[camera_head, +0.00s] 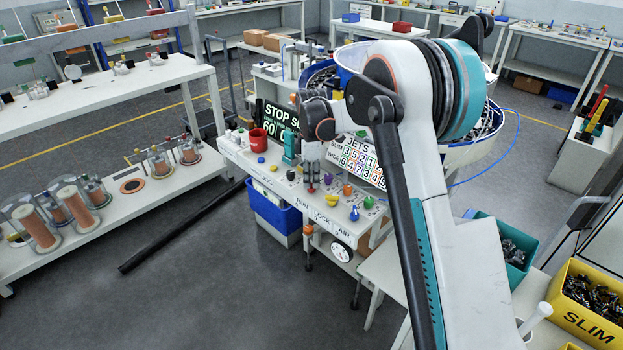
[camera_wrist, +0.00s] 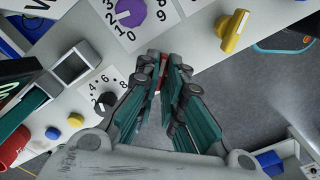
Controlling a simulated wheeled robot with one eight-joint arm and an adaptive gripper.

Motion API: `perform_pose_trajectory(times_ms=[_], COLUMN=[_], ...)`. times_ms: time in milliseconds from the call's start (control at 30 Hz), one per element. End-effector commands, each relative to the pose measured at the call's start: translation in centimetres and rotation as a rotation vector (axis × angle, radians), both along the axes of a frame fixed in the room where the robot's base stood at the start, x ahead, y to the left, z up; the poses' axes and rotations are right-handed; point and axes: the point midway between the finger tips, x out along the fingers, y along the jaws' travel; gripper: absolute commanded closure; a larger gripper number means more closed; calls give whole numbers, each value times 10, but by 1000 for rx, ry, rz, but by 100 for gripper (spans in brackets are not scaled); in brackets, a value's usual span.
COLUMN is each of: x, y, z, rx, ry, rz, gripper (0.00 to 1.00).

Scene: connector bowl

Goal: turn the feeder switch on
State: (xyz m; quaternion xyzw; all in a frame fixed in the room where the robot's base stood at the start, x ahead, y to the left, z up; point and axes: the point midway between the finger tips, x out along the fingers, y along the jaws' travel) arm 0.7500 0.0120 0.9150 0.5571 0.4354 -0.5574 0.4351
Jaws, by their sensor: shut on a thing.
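The control panel (camera_head: 279,177) has "RUN", "LOCK" and "AIR" lettered on its front edge. A red switch (camera_head: 311,190) stands near "RUN", at the tips of my gripper (camera_head: 312,178). In the wrist view my gripper (camera_wrist: 162,70) points at the panel, its fingers close together on the red switch (camera_wrist: 157,56). The fingers hide most of the switch, so I cannot tell its turn position. A yellow switch (camera_head: 331,203) near "LOCK" also shows in the wrist view (camera_wrist: 235,31). A blue switch (camera_head: 354,214) is near "AIR".
A purple dial (camera_wrist: 130,12) and a black dial (camera_wrist: 105,101) sit near the fingers. A blue bin (camera_head: 272,210) is under the panel. The floor in front is mostly clear.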

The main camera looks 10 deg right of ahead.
Motion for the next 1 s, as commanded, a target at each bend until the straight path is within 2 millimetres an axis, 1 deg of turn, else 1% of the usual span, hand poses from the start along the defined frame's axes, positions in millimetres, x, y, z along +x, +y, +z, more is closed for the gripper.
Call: perform_pose_trajectory(times_ms=[167, 367, 1000], x=[0, 0, 1], y=[0, 0, 0], z=[1, 1, 1], rx=[0, 0, -1], ry=[-1, -1, -1], rz=[-46, -169, -767], gripper=[100, 100, 100])
